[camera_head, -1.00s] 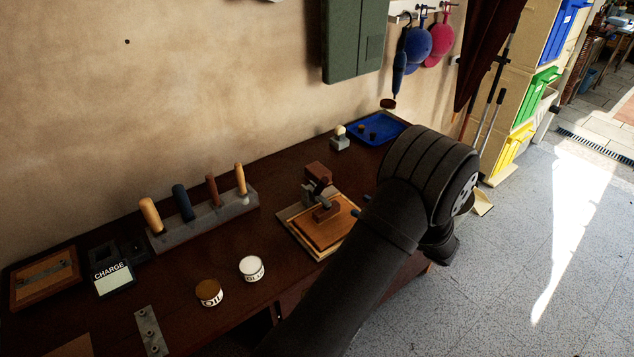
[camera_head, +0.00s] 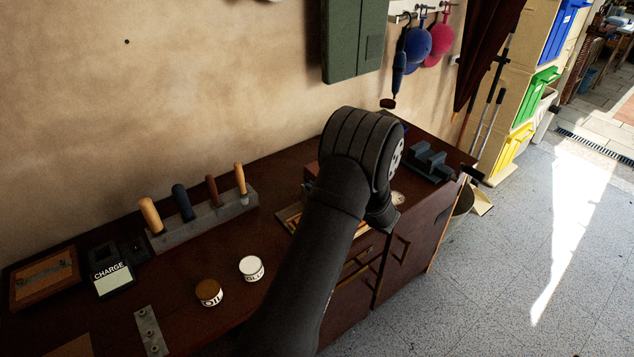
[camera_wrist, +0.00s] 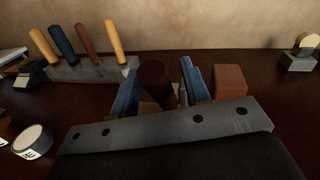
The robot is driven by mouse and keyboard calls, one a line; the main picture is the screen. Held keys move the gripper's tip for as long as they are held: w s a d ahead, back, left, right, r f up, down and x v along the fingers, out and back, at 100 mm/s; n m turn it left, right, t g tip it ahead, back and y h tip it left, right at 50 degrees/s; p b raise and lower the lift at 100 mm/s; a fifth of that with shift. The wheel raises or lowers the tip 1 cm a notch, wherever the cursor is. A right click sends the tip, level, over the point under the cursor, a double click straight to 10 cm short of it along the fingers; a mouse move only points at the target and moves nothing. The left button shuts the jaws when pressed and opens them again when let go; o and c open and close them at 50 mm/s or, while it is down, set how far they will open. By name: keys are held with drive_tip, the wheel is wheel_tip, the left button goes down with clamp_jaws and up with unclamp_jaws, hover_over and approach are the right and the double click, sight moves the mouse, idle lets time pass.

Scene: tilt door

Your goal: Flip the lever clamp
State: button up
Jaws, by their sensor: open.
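In the wrist view, the two blue fingers of my gripper (camera_wrist: 159,75) stand apart. A dark brown rounded handle (camera_wrist: 155,80), apparently the clamp's lever, shows between them; I cannot tell whether either finger touches it. A reddish-brown block (camera_wrist: 229,82) stands just right of the right finger. The rest of the clamp is hidden behind my gripper's grey plate. In the head view, my arm covers the clamp and my gripper.
A rack (camera_head: 205,222) of several handled tools stands left along the wall. Two jars, OIL (camera_head: 209,292) and a white one (camera_head: 251,268), stand in front of it. A dark vise (camera_head: 430,163) sits at the bench's right end. In the wrist view, a pale-knobbed block (camera_wrist: 300,55) stands far right.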

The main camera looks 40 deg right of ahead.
drive_tip(key=shift+w+a, duration=0.15)
drive_tip(key=shift+w, duration=0.45)
clamp_jaws()
